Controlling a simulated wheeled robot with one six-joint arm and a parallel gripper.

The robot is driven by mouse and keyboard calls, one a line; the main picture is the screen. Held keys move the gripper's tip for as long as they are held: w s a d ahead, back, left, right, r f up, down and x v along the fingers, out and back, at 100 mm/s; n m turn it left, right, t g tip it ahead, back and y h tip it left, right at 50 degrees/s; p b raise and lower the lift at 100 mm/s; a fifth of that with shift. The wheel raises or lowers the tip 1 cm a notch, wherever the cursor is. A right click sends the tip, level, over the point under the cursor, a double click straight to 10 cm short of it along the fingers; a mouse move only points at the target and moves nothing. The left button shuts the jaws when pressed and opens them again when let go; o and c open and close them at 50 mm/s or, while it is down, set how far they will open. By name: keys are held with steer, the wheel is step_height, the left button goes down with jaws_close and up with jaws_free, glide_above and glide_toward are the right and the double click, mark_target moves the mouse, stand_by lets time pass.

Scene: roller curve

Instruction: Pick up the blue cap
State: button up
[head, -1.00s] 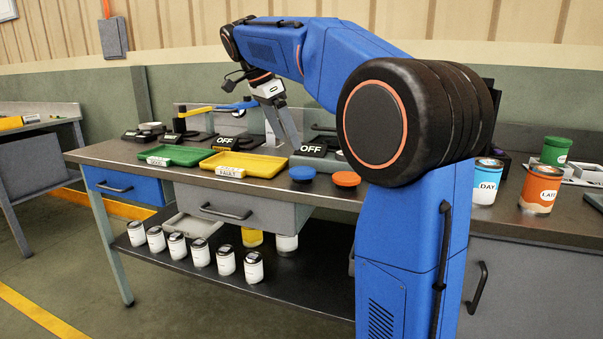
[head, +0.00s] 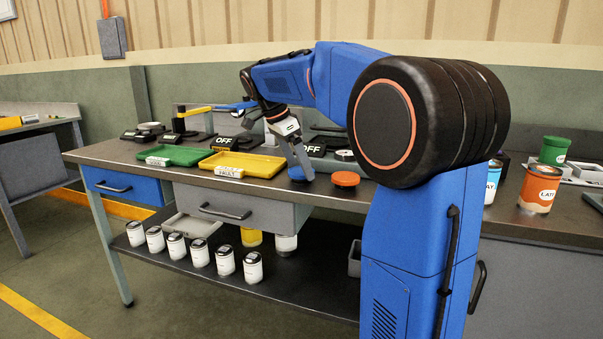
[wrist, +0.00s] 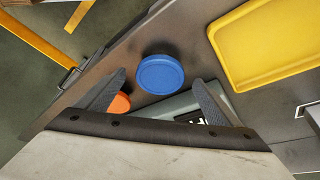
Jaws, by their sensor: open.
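The blue cap (head: 297,174) lies on the workbench (head: 112,152), between the yellow tray and the orange cap. In the wrist view the round blue cap (wrist: 160,74) sits just ahead of the fingertips, roughly centred between them. My gripper (head: 303,173) is open and empty, pointing down over the bench by the blue cap. In the head view a finger partly covers the cap. In the wrist view both fingers (wrist: 158,77) are spread wide, and I see no contact with the cap.
The orange cap (head: 345,179) lies close to the right; a finger partly hides the orange cap (wrist: 119,103) in the wrist view. The yellow tray (head: 271,171) and green tray (head: 199,160) stand left. An OFF sign (head: 312,149) is behind. Orange and green cans stand far right.

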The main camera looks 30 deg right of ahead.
steer(key=c, duration=1.1)
